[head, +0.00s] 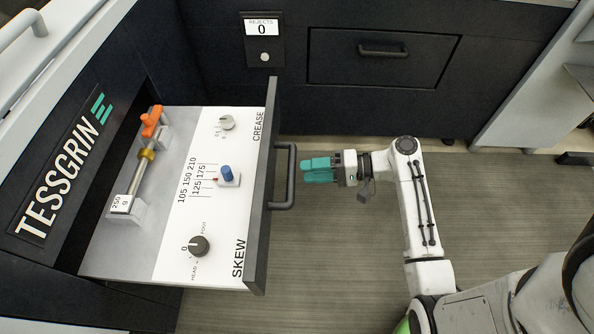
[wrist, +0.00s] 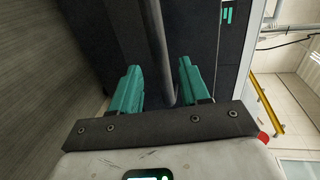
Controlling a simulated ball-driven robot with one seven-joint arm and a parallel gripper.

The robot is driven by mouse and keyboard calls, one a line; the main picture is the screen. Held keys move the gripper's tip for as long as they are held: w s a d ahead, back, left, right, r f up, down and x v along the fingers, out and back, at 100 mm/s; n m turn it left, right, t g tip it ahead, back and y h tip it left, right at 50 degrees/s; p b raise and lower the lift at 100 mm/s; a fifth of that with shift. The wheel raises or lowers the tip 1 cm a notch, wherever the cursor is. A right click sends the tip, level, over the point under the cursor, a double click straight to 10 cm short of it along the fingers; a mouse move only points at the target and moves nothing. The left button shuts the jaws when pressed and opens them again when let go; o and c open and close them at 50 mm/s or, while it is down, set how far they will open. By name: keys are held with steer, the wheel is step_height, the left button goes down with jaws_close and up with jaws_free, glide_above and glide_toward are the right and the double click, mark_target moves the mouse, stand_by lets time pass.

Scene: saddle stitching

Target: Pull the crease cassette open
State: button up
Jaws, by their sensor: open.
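The crease cassette (head: 215,270) is a drawer standing pulled out of the dark machine on the left of the head view. Its white top carries the words CREASE and SKEW, and its dark front has a bar handle (head: 291,178). My gripper (head: 306,170) is just right of the handle in the head view, its teal fingers pointing at it. In the wrist view the gripper (wrist: 160,88) is open, and the dark handle bar (wrist: 157,50) runs between and beyond the fingers. Neither finger visibly touches the bar.
On the cassette are a grey knob (head: 226,122), a blue knob (head: 227,173), a black knob (head: 199,246) and an orange lever (head: 151,121). A closed drawer (head: 383,70) and a rejects counter (head: 262,28) are on the back panel. The floor (head: 340,260) right of the cassette is clear.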

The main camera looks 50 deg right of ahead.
steer(key=v, duration=0.5)
steer(key=shift+s, duration=0.1)
stand_by(0.4)
